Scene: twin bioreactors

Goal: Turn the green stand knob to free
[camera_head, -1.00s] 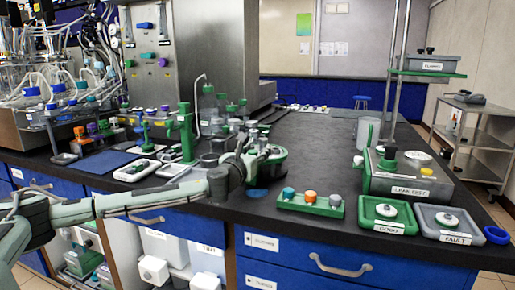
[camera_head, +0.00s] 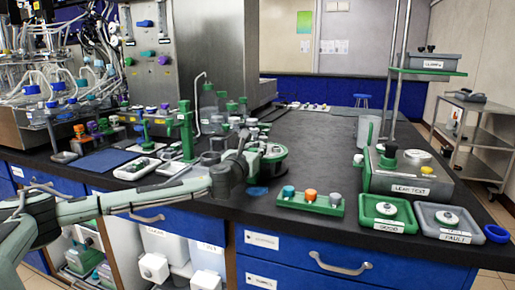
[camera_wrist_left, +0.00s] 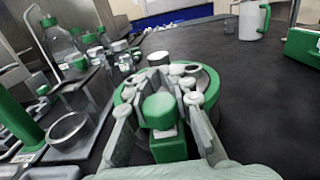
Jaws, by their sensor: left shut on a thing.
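The green knob (camera_wrist_left: 160,111) is in the middle of the left wrist view, on a green block in front of a round green-rimmed stand (camera_wrist_left: 207,84) with several grey-white posts. My left gripper (camera_wrist_left: 158,115) is shut on the knob, with one finger on each side of it. In the head view the left gripper (camera_head: 256,153) reaches in from the left to the same round stand (camera_head: 275,152) on the black bench. The gripper hides the knob there. I cannot read which way the knob is turned. My right gripper is in neither view.
Left of the stand are a green upright post (camera_head: 186,132), white trays and several small jars. A green rack with coloured caps (camera_head: 310,209) lies in front. The leak test box (camera_head: 408,178) and good and fault trays are right.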

